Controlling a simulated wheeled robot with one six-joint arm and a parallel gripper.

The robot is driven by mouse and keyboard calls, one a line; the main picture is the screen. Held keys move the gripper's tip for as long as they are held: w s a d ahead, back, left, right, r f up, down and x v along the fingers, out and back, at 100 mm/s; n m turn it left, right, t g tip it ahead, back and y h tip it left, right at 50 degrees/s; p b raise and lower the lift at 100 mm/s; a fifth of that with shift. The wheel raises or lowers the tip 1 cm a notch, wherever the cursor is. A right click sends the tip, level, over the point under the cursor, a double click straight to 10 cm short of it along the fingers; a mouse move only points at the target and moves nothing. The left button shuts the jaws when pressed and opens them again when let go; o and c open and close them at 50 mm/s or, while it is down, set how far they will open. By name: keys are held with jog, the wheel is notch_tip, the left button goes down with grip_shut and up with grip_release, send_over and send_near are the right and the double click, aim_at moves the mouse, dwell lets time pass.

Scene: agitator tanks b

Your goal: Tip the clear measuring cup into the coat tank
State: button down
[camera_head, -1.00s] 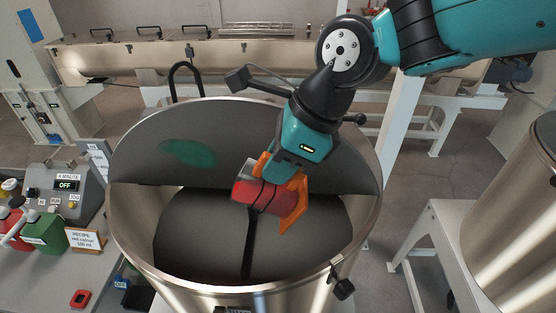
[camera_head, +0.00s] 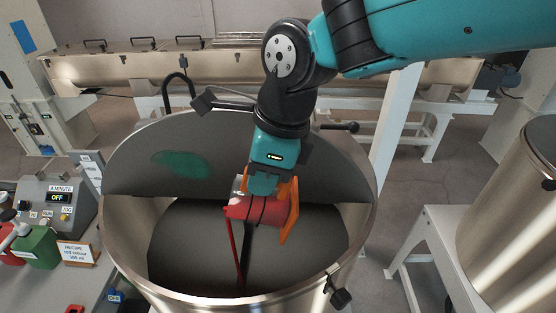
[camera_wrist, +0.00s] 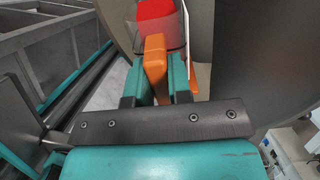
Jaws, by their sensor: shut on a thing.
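The clear measuring cup (camera_head: 262,209) holds red liquid and lies tipped on its side, its mouth toward the left. A thin red stream runs from its mouth down into the tank. My gripper (camera_head: 268,192) is shut on the cup's orange handle (camera_head: 289,212), above the tank opening. In the wrist view the orange handle (camera_wrist: 155,62) sits between the teal fingers, with the red in the cup (camera_wrist: 156,25) beyond it. The large steel tank (camera_head: 133,262) is open at the front, with a grey half lid behind the cup. I cannot read a name on the tank.
A control box (camera_head: 43,207) showing OFF, a green jug (camera_head: 38,246) and a recipe card (camera_head: 75,254) reading red colour stand on the left bench. Another steel tank (camera_head: 500,235) stands at the right. A dark shaft runs down inside the open tank.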

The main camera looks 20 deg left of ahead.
aim_at(243, 187)
dwell(0.3)
jog(key=shift+s+a+f+h, duration=0.2)
jog(key=shift+a+h, duration=0.15)
jog(key=shift+h, duration=0.25)
jog(key=shift+t, duration=0.3)
jog(key=shift+a+f+h, duration=0.25)
jog(key=shift+a+h, duration=0.1)
jog(key=shift+h, duration=0.15)
jog(key=shift+s, duration=0.1)
jog(key=shift+a+f, duration=0.1)
jog(key=shift+a, duration=0.1)
jog(key=shift+s+a+t+h, duration=0.2)
jog(key=shift+t+h, duration=0.2)
jog(key=shift+h, duration=0.2)
jog(key=shift+s+a+h, duration=0.1)
jog(key=shift+a+h, duration=0.35)
jog(key=shift+h, duration=0.05)
